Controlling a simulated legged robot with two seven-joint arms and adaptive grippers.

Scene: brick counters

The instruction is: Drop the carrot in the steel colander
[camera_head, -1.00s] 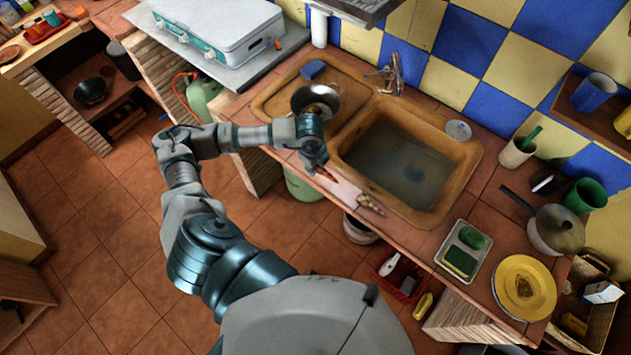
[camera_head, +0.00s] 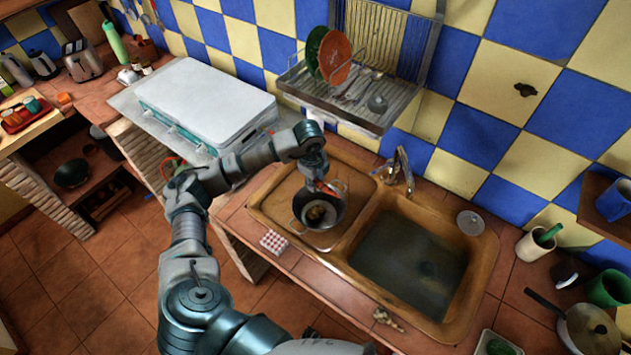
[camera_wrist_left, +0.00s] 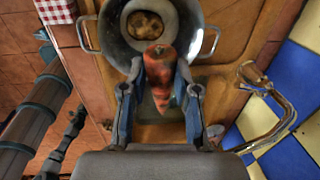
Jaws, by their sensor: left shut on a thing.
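My left gripper (camera_head: 324,186) is shut on the orange carrot (camera_wrist_left: 160,72). In the left wrist view the carrot sits upright between the two fingers, its thick end towards the colander and its tip towards the palm. The steel colander (camera_head: 334,213) stands on the drainboard to the left of the sink basin. It has two loop handles and also shows in the left wrist view (camera_wrist_left: 113,38). A round brown thing (camera_wrist_left: 145,25) lies in it. The gripper is over the colander's far side in the head view. My right gripper is not in view.
The sink basin (camera_head: 410,258) is to the right, with a curved metal tap (camera_head: 403,168) behind it. A dish rack (camera_head: 352,95) with plates hangs above. A red-and-white checked item (camera_head: 273,242) lies on the counter near the drainboard. A white case (camera_head: 205,105) stands at the left.

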